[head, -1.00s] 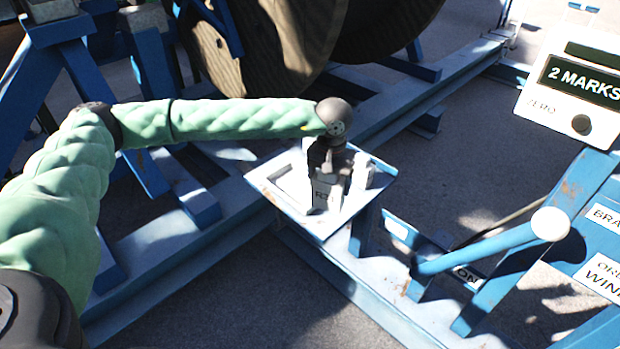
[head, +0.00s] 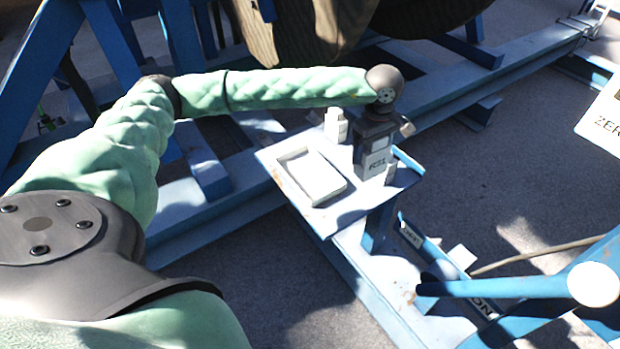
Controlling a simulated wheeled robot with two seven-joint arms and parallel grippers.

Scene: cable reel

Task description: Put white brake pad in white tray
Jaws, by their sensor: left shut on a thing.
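The white tray (head: 330,193) lies on a small pale-blue platform (head: 318,222), toward its left side. It is shallow and rectangular with a raised rim; I make out no separate pad in it. My left gripper (head: 374,178) points down over the right part of the platform, to the right of the tray. It is shut on a pale block (head: 371,170) with dark lettering, which seems to be the white brake pad; the dark gripper hides much of it. I cannot tell whether the block touches the platform. My right gripper is not in view.
A small white bottle-like object (head: 336,126) stands behind the tray, left of my gripper. The large cable reel (head: 290,30) and blue frame beams (head: 450,85) lie behind. A blue lever with a white round end (head: 594,284) is at lower right.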

